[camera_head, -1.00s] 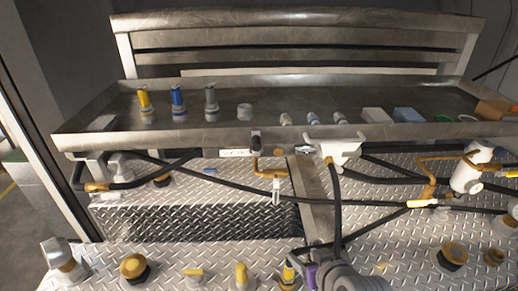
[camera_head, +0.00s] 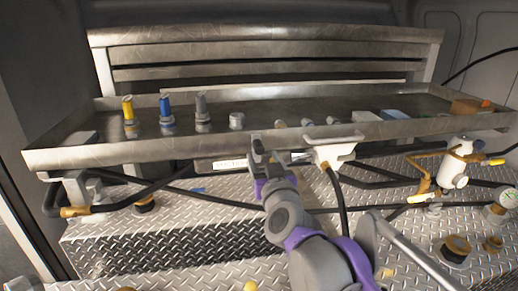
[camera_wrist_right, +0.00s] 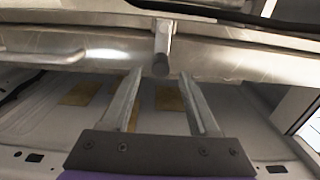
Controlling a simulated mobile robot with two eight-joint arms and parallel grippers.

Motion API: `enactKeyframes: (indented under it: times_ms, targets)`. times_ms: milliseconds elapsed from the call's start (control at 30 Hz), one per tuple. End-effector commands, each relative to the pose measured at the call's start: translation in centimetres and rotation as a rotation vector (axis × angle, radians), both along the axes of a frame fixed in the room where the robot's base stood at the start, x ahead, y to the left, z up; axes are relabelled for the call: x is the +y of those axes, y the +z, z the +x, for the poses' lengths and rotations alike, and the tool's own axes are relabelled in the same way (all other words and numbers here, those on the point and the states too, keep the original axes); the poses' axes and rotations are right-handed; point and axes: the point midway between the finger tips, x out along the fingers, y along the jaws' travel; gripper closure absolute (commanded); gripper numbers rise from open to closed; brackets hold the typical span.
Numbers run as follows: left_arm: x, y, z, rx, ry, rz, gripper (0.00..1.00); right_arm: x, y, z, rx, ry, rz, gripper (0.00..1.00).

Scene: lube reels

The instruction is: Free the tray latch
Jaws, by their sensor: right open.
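The tray (camera_head: 120,152) is a long grey metal trough with a raised front wall. Its latch (camera_wrist_right: 162,42), a small metal piece with a round dark end, hangs at the middle of the front wall in the right wrist view. My right gripper (camera_wrist_right: 161,76) is open and empty, its two fingers pointing at the latch from below, one to each side of its round end. I see no clear contact. In the head view the right gripper (camera_head: 264,152) is at the tray's front wall and largely hides the latch. My left gripper is not in view.
Yellow, blue and grey-topped fittings (camera_head: 166,116) stand in the tray. A white bracket (camera_head: 332,153) with a black hose sits right of my gripper. Hoses and a white valve body (camera_head: 453,168) lie further right. Diamond plate (camera_head: 170,212) lies below.

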Motion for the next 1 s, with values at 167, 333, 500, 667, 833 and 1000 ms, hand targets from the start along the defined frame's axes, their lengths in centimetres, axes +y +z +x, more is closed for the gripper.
enactKeyframes:
  times_ms: [167, 333, 500, 667, 833, 1000]
  targets:
    - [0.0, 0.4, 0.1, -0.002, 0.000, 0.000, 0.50, 0.6, 0.0, 3.2, 0.001, 0.000, 0.000, 0.39]
    - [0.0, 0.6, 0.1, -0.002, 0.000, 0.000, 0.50, 1.0, 0.0, 5.1, 0.001, 0.001, 0.000, 0.39]
    - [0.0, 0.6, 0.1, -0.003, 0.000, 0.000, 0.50, 1.2, -0.1, 5.8, 0.001, 0.001, 0.000, 0.39]
    - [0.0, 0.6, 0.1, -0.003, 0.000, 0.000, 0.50, 1.2, -0.1, 5.8, 0.001, 0.001, 0.000, 0.39]
    - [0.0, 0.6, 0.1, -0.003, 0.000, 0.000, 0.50, 1.2, -0.1, 5.8, 0.001, 0.001, 0.000, 0.55]
    - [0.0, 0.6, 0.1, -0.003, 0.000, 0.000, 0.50, 1.2, -0.1, 5.8, 0.001, 0.001, 0.000, 0.86]
